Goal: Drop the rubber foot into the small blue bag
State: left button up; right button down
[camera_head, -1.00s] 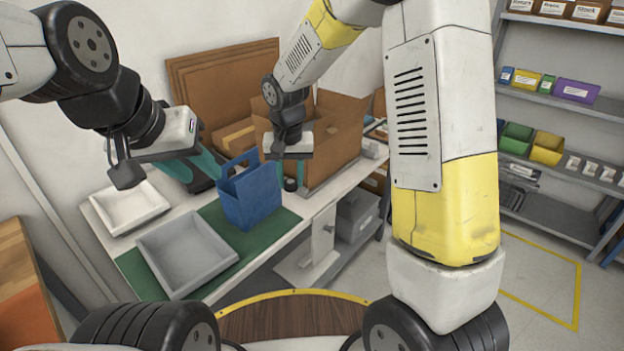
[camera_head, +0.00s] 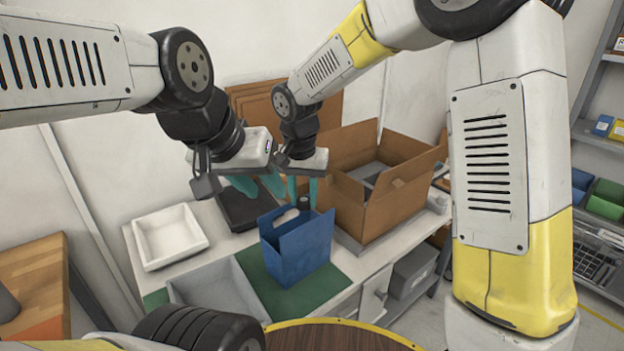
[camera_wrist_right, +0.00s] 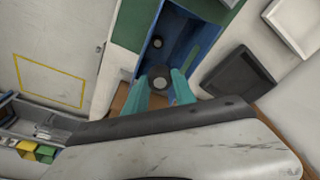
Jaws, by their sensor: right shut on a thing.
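The small blue bag (camera_head: 293,252) stands upright and open on a green mat on the workbench. It also shows in the right wrist view (camera_wrist_right: 151,48), where I look down into its opening. My right gripper (camera_head: 303,196) is shut on the dark, round rubber foot (camera_head: 304,203), above the bag's back right rim. In the right wrist view the foot (camera_wrist_right: 159,78) sits between the teal fingertips, over the bag's near end. My left gripper (camera_head: 258,188) is empty with its teal fingers apart, behind and left of the bag, over a black tray.
A grey tray (camera_head: 188,287) lies left of the bag, and a white tray (camera_head: 141,246) behind that. The black tray (camera_head: 232,219) is behind the bag. An open cardboard box (camera_head: 372,212) stands close on the right. Shelves with bins are at far right.

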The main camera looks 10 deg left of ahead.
jog(key=shift+f, duration=0.85)
jog(key=c, duration=0.9)
grip_release()
jog(key=shift+c, duration=0.2)
